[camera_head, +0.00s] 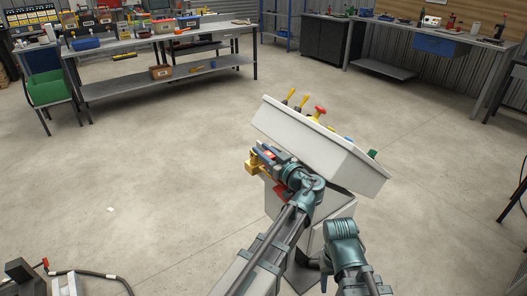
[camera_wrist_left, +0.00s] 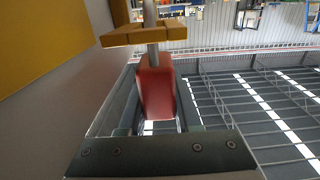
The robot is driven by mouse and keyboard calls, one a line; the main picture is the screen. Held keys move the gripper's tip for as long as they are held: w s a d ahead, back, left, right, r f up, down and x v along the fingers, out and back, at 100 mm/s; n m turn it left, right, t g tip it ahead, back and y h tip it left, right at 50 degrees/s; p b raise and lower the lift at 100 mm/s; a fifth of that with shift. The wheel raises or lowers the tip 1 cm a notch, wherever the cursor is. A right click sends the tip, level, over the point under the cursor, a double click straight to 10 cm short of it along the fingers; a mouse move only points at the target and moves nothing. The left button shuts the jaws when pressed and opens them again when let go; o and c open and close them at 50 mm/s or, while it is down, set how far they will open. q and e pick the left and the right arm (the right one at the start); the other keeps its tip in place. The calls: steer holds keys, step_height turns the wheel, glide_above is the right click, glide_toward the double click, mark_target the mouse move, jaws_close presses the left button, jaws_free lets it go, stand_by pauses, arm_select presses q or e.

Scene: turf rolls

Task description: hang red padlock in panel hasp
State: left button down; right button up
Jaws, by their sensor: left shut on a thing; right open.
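The red padlock (camera_wrist_left: 155,88) is between the fingers of my left gripper (camera_wrist_left: 157,122), which is shut on it. Its grey shackle rises to a yellow hasp plate (camera_wrist_left: 145,35) and appears to pass through or behind it; I cannot tell which. In the head view my left gripper (camera_head: 266,155) is at the left side of the tilted panel (camera_head: 320,150), by the yellow hasp (camera_head: 252,167). The padlock is not clearly visible there. My right gripper (camera_head: 325,268) is only partly seen, low beside its wrist, away from the panel, and open.
The panel has yellow levers (camera_head: 292,97), a red knob (camera_head: 319,111) and a green button (camera_head: 372,154). A workbench (camera_head: 150,42) stands at the back left and another bench (camera_head: 430,38) at the back right. The floor between is mostly clear. A dark cable (camera_head: 95,274) lies at lower left.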

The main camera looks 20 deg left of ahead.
arm_select(q)
steer(key=shift+f, duration=0.3)
arm_select(e)
steer(key=shift+f, duration=0.25)
arm_select(q)
steer(key=c, duration=0.5)
jaws_free()
steer(key=shift+r, duration=0.1)
steer(key=shift+r, duration=0.15)
arm_select(e)
steer(key=shift+r, duration=0.2)
